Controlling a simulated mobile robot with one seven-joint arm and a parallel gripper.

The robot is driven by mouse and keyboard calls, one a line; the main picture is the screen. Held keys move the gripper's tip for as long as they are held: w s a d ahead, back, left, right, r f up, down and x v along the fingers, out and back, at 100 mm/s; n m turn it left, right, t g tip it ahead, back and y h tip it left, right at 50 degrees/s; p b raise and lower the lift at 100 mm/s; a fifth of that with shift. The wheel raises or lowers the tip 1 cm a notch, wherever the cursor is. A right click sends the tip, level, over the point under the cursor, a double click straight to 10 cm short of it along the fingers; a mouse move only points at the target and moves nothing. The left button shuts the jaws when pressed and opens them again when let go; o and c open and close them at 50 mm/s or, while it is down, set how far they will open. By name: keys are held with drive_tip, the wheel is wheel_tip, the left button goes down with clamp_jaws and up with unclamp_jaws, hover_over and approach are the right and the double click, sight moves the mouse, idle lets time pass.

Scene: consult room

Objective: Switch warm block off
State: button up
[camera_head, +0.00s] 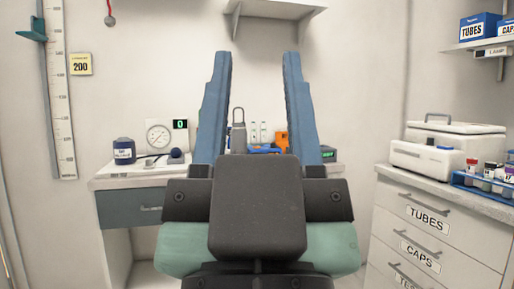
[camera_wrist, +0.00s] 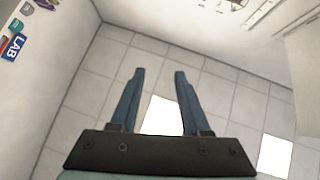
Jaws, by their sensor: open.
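My gripper (camera_head: 257,58) is open and empty in the middle of the head view, its two blue fingers pointing up. In the wrist view the open fingers (camera_wrist: 159,72) stand against a tiled surface with bright panels. A dark device with a green display (camera_head: 328,154) sits on the desk at the back, just right of my right finger and partly hidden by it. I cannot tell for sure whether it is the warm block. Its switch cannot be made out. The gripper touches nothing.
The desk (camera_head: 120,183) also holds a dark labelled jar (camera_head: 124,151), a round dial gauge (camera_head: 159,136), bottles and an orange item (camera_head: 282,139). At right, a drawer cabinet (camera_head: 440,190) bears white boxes (camera_head: 427,159) and a blue tube rack (camera_head: 482,184). A shelf (camera_head: 275,9) hangs above.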

clamp_jaws()
idle(1.5)
